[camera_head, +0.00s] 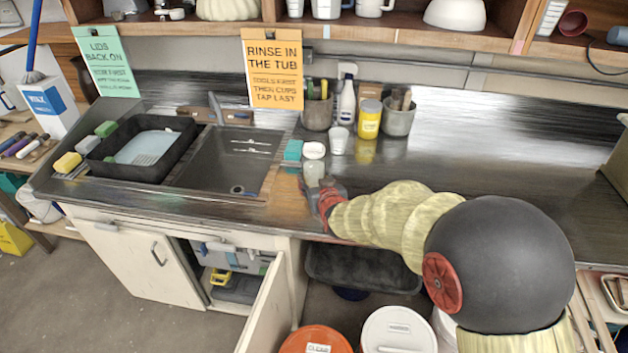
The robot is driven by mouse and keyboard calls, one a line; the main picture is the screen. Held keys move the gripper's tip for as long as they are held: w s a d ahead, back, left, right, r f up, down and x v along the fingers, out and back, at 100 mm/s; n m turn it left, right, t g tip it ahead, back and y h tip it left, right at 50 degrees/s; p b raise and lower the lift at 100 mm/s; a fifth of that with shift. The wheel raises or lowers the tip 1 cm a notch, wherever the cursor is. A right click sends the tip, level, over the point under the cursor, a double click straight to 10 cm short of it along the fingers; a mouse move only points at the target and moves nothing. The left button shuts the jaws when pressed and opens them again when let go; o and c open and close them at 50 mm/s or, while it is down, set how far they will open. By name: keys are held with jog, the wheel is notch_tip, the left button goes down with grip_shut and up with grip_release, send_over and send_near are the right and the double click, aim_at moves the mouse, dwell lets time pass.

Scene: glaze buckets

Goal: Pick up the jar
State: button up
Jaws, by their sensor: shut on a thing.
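A small pale, clear-looking jar (313,173) is at the end of my arm, by the front edge of the dark counter, right of the sink. My gripper (317,186) is shut on it; the fingers are small and partly hidden by the red wrist and arm. A round white lid or second white-topped container (314,150) shows just behind the jar; I cannot tell whether they are joined. I cannot tell if the jar is clear of the counter.
A teal block (293,150), white cup (339,139), yellow jar (369,119) and tool pots (399,118) stand behind. The sink (225,160) and black tub (178,133) lie left. The counter's right side is bare. A cabinet door (268,310) hangs open below.

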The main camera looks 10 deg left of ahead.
aim_at(312, 182)
jog(key=v, duration=0.2)
jog(key=p+v, duration=0.1)
jog(key=v, duration=0.2)
jog(key=a+v, duration=0.1)
jog(key=v, duration=0.1)
jog(key=shift+s+d+r, duration=0.1)
jog(key=shift+s+r, duration=0.2)
jog(key=shift+s, duration=0.25)
jog(key=shift+s+d+r, duration=0.15)
jog(key=shift+s, duration=0.35)
